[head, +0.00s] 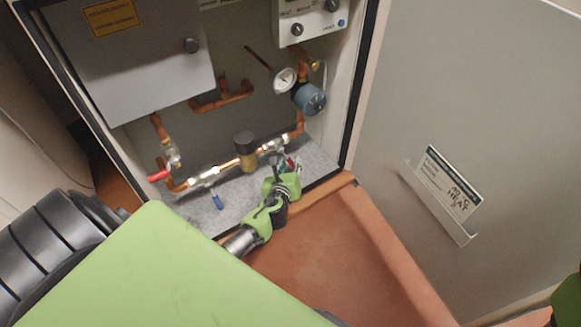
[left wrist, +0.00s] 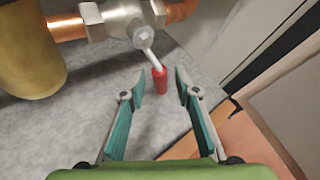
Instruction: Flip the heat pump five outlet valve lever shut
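A valve (left wrist: 145,35) sits on the copper pipe, with a metal lever ending in a red grip (left wrist: 160,79). In the left wrist view the lever points down and slightly right from the valve body. My left gripper (left wrist: 160,88) is open, its two teal fingers on either side of the red grip with visible gaps. In the head view my left gripper (head: 282,172) is at the right end of the lower pipe, partly covering this valve (head: 272,146); a bit of red shows beside it. My right gripper is not in view.
Another red lever (head: 158,176) and a blue lever (head: 217,202) are further left on the pipework. A brass pump-like part (head: 246,161) is left of the valve. A gauge (head: 284,79) is above. The open cabinet door (head: 455,95) stands at right.

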